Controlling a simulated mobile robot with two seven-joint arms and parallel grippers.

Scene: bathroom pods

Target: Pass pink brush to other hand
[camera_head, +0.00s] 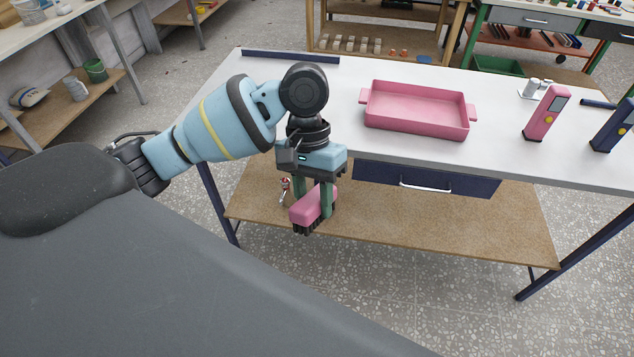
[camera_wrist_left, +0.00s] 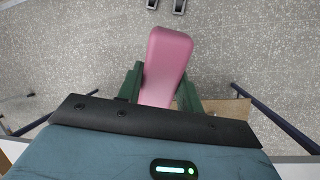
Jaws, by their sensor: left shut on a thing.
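My left gripper (camera_head: 313,205) comes in from the left in the head view and points down in front of the table's front edge. It is shut on the pink brush (camera_head: 306,207), with the dark bristles facing down. The brush hangs in the air, seen against the lower wooden shelf. In the left wrist view the pink brush (camera_wrist_left: 166,62) sticks out from between the green fingers of the left gripper (camera_wrist_left: 160,88). My right gripper is not in view in either picture.
A pink tray (camera_head: 417,126) stands on the white table (camera_head: 350,110). A pink device (camera_head: 545,112) and a blue device (camera_head: 615,126) stand at its right. A blue drawer (camera_head: 425,181) sits under the tabletop. The lower shelf (camera_head: 440,232) is mostly bare.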

